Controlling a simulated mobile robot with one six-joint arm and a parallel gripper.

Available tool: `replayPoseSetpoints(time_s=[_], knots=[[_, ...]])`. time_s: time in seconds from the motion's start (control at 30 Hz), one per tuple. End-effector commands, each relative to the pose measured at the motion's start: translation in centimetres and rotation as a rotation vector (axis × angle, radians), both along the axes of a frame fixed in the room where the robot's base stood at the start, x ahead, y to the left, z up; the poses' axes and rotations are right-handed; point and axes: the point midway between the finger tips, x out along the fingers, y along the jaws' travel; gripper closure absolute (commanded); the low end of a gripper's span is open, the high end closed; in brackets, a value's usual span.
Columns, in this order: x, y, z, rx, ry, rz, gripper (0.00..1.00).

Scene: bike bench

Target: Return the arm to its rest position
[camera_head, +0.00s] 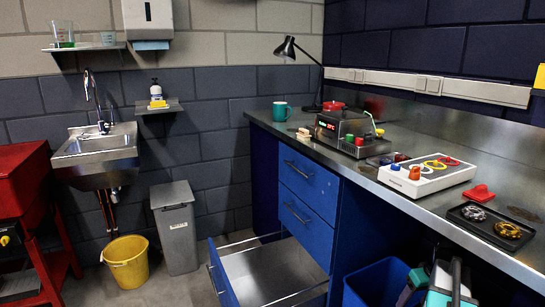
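My gripper does not show in the head view. At the bottom edge, right of centre, there are pale grey and teal shapes with a dark part, cut off by the frame. They look like links of my own arm, but I cannot tell how the arm is posed. No fingertips show and no held object can be seen.
A steel-topped bench (340,160) carries a grey device (345,133), a white control box (428,176) and a black tray (490,225). Its bottom drawer (262,274) is pulled out and empty. A blue bin (375,284) stands below. A yellow bucket (127,262) and grey bin (176,228) stand left.

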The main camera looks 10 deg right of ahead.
Motion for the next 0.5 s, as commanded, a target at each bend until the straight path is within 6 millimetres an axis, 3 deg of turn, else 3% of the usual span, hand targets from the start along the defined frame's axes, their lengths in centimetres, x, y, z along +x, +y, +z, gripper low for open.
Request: replayPoseSetpoints(time_s=[0.2, 0.5], knots=[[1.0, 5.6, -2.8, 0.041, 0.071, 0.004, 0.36], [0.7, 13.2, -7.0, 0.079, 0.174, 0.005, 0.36]])
